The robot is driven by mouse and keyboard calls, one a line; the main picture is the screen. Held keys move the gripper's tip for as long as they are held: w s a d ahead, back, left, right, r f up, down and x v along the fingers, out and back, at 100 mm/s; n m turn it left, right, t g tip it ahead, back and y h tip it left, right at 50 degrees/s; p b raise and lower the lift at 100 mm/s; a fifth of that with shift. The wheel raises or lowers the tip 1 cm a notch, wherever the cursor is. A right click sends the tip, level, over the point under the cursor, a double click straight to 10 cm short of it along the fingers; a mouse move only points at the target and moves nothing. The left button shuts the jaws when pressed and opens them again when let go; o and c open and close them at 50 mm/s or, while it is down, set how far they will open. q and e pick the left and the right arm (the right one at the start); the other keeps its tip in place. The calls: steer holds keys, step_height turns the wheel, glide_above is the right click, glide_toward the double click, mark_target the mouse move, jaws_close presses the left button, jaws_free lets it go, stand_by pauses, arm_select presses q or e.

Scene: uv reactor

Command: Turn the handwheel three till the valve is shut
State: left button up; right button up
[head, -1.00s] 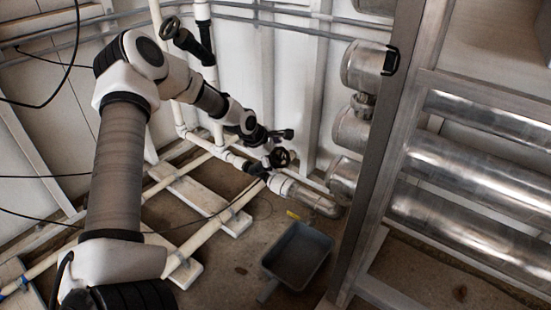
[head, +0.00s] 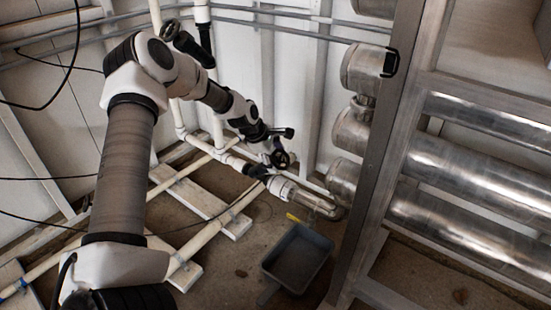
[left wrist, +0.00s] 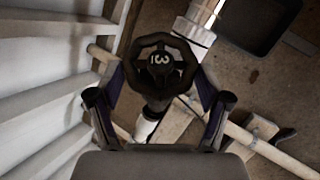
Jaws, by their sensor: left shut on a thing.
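Handwheel three (head: 284,160) is a small dark wheel on the low white pipe run near the back wall. In the left wrist view the wheel (left wrist: 160,60) has a dark many-sided rim, and its hub bears a pale "3" that looks turned over. My left gripper (head: 275,150) reaches down to the wheel from the upper left. In the left wrist view my left gripper's fingers (left wrist: 160,85) lie on either side of the rim, shut on it. The valve's inside is hidden. My right gripper is not in view.
Another dark handwheel (head: 170,30) is on an upright pipe at the upper left. A grey tray (head: 298,257) lies on the floor. A metal frame (head: 375,150) with thick shiny cylinders (head: 470,175) stands at the right. Low white pipes rest on boards.

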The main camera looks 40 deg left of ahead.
arm_select(q)
steer(key=shift+w+a+r+g+p, duration=0.1)
steer(key=shift+r+g+p, duration=0.05)
steer(key=shift+g+p, duration=0.2)
steer(key=m+g+p, duration=0.1)
steer(key=m+g+h+p, duration=0.1)
steer(key=p, duration=0.1)
steer(key=shift+w+r, duration=0.2)
steer(key=shift+w+f+m+g+p, duration=0.15)
steer(key=shift+f+m+g+p, duration=0.1)
steer(key=shift+m+g+p, duration=0.45)
steer(key=shift+w+a+f+g, duration=0.1)
steer(key=shift+f+g, duration=0.05)
steer(key=shift+g, duration=0.5)
steer(key=shift+m+g+b, duration=0.45)
steer(key=shift+m+g, duration=0.05)
steer(key=shift+m, duration=0.1)
steer(key=shift+h, duration=0.3)
steer(key=o, duration=1.1)
